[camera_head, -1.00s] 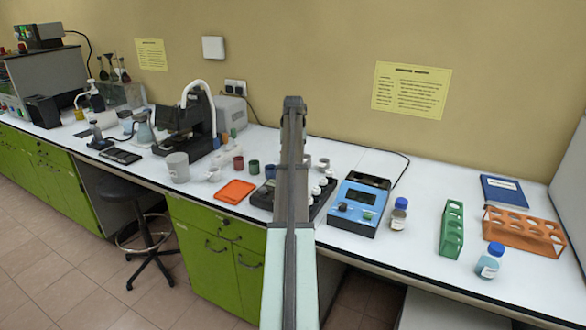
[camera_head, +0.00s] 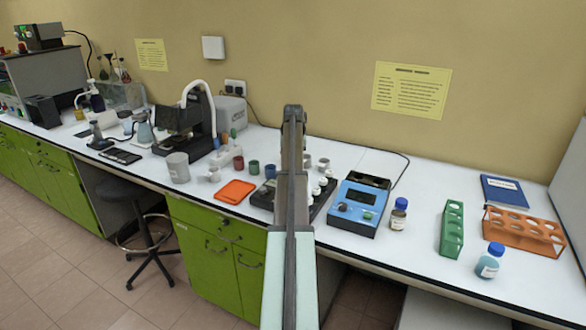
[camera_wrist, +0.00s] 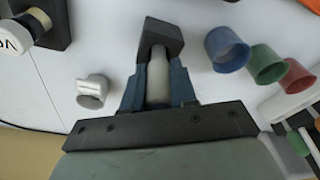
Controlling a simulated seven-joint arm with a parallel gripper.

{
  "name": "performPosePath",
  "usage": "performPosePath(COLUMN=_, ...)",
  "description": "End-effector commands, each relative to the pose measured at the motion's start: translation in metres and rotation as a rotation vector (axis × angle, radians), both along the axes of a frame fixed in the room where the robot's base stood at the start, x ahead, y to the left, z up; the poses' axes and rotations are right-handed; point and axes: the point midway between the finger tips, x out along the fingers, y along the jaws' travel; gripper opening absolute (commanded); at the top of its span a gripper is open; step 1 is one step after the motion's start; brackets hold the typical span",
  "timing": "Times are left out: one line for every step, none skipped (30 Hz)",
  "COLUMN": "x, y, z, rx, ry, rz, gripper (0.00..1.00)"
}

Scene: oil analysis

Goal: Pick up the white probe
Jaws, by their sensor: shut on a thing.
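In the wrist view, a pale grey-white cylinder, which looks like the white probe (camera_wrist: 158,82), lies between the two blue-grey fingers of my gripper (camera_wrist: 158,88). The gripper is shut on it. The probe's far end meets a dark block (camera_wrist: 161,37); I cannot tell whether the block is part of the probe or a holder. In the head view, my own arm hides the gripper and the probe.
Blue (camera_wrist: 226,47), green (camera_wrist: 267,63) and red (camera_wrist: 298,76) cups stand to the right in the wrist view, and a small white cup (camera_wrist: 92,91) to the left. A blue device (camera_head: 357,203) and an orange tray (camera_head: 235,191) flank my arm on the bench.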

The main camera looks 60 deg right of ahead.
Motion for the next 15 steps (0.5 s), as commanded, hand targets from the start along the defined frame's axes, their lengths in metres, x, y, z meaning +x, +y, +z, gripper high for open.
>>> performPosePath(x=0.000, y=0.000, z=0.000, rx=0.000, ry=0.000, rz=0.000, gripper=0.03)
performPosePath(x=0.000, y=0.000, z=0.000, rx=0.000, ry=0.000, rz=0.000, gripper=0.00)
performPosePath(x=0.000, y=0.000, z=0.000, rx=0.000, ry=0.000, rz=0.000, gripper=0.00)
performPosePath(x=0.000, y=0.000, z=0.000, rx=0.000, ry=0.000, rz=0.000, gripper=0.00)
performPosePath(x=0.000, y=0.000, z=0.000, rx=0.000, ry=0.000, rz=0.000, gripper=0.00)
performPosePath(x=0.000, y=0.000, z=0.000, rx=0.000, ry=0.000, rz=0.000, gripper=0.00)
performPosePath(x=0.000, y=0.000, z=0.000, rx=0.000, ry=0.000, rz=0.000, gripper=0.00)
performPosePath(x=0.000, y=0.000, z=0.000, rx=0.000, ry=0.000, rz=0.000, gripper=0.00)
performPosePath(x=0.000, y=0.000, z=0.000, rx=0.000, ry=0.000, rz=0.000, gripper=0.00)
performPosePath(x=0.000, y=0.000, z=0.001, rx=0.000, ry=0.000, rz=0.000, gripper=0.00)
performPosePath(x=0.000, y=0.000, z=0.002, rx=0.000, ry=0.000, rz=0.000, gripper=0.00)
performPosePath(x=0.000, y=0.000, z=0.005, rx=-0.001, ry=0.000, rz=0.000, gripper=0.00)
performPosePath(x=0.000, y=-0.001, z=0.007, rx=-0.001, ry=0.000, rz=0.000, gripper=0.00)
performPosePath(x=0.000, y=-0.001, z=0.010, rx=-0.001, ry=0.000, rz=0.000, gripper=0.00)
performPosePath(x=0.001, y=-0.001, z=0.015, rx=-0.002, ry=-0.001, rz=0.000, gripper=0.00)
